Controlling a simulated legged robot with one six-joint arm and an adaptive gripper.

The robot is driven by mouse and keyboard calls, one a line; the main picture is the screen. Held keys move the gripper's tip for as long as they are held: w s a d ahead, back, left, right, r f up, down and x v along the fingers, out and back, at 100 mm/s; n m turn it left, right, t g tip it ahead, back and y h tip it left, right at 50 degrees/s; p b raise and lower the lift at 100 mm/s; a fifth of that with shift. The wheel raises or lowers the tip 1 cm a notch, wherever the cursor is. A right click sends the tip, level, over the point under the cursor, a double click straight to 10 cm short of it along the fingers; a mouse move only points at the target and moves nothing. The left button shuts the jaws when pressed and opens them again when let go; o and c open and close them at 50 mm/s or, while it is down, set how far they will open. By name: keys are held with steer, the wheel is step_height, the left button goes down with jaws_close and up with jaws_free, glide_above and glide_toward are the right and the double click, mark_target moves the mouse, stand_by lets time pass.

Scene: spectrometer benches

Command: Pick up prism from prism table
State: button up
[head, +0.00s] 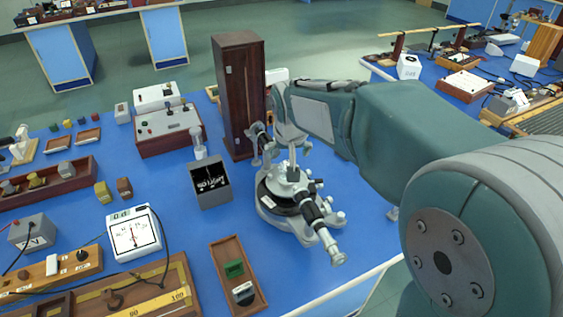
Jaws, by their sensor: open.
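The spectrometer (283,195), with a dark round base and grey telescope and collimator tubes, stands on the blue bench near the middle of the head view. Its prism table (291,174) is at the centre of the instrument, small and partly covered by my arm's end. I cannot make out the prism clearly; a small pale shape shows at the prism table. My gripper (293,146) hangs from the upper right, just above the prism table. It is open, and nothing is seen held between its fingers. Its fingertips are small and partly merge with the instrument behind.
A tall dark wooden cabinet (239,95) stands close behind the spectrometer. A dark box with a lamp (210,184) is to its left. The bench's front edge (345,290) is at lower right.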

mark_target(285, 167)
steer(key=x, duration=0.3)
steer(key=d+x, duration=0.1)
steer(key=x, duration=0.1)
steer(key=shift+w, duration=0.15)
steer(key=x, duration=0.3)
steer(key=a+x, duration=0.1)
steer(key=x, duration=0.1)
steer(key=shift+w+r, duration=0.1)
steer(key=shift+w, duration=0.2)
steer(key=shift+w+f, duration=0.1)
steer(key=shift+f, duration=0.15)
steer(key=shift+d+f, duration=0.1)
steer(key=shift+d, duration=0.3)
steer(key=c, duration=0.9)
steer(key=shift+a, duration=0.2)
steer(key=c, duration=0.3)
